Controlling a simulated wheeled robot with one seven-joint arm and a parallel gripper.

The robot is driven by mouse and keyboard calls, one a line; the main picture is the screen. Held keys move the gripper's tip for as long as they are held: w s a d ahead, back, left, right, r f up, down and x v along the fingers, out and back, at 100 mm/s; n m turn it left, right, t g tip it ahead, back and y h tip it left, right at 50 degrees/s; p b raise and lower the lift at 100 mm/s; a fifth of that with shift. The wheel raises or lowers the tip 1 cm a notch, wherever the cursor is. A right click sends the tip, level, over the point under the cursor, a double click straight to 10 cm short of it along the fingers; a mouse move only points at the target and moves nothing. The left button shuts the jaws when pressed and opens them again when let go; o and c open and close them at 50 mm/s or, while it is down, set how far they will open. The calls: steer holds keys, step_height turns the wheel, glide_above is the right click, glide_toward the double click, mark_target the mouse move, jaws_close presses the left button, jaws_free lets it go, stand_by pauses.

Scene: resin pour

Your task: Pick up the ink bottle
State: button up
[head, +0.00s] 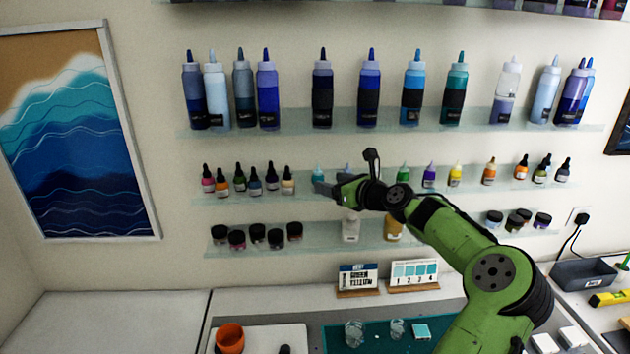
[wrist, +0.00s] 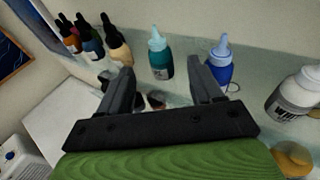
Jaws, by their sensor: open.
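Several small ink bottles stand in a row on the middle glass shelf. A teal ink bottle (wrist: 161,67) shows between my gripper's fingers in the wrist view, apart from both and beyond the tips. It also shows in the head view (head: 318,173), partly hidden by my gripper (head: 324,188). A blue ink bottle (wrist: 219,67) stands to its right, close behind the right finger, partly covered. In the wrist view my gripper (wrist: 160,72) is open and empty. Which bottle the task means cannot be told.
A white bottle (wrist: 297,92) stands at the right. Tall bottles (head: 322,88) fill the shelf above; dark jars (head: 257,234) stand below. The workbench (head: 110,320) is clear at left.

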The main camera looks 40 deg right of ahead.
mark_target(321, 179)
steer(key=x, duration=0.1)
steer(key=p+x, duration=0.1)
steer(key=x, duration=0.3)
steer(key=shift+w+f, duration=0.15)
steer(key=shift+f, duration=0.2)
steer(key=shift+c, duration=0.4)
steer(key=shift+s, duration=0.3)
steer(key=shift+c, duration=1.2)
steer(key=shift+w, duration=0.1)
steer(key=c, duration=0.8)
steer(key=shift+a+r, duration=0.1)
steer(key=shift+r, duration=0.4)
step_height(321, 179, up, 6)
steer(key=s+a+b, duration=0.4)
steer(key=s+a, duration=0.8)
steer(key=s, duration=0.3)
steer(key=shift+a, duration=0.4)
steer(key=shift+s, duration=0.15)
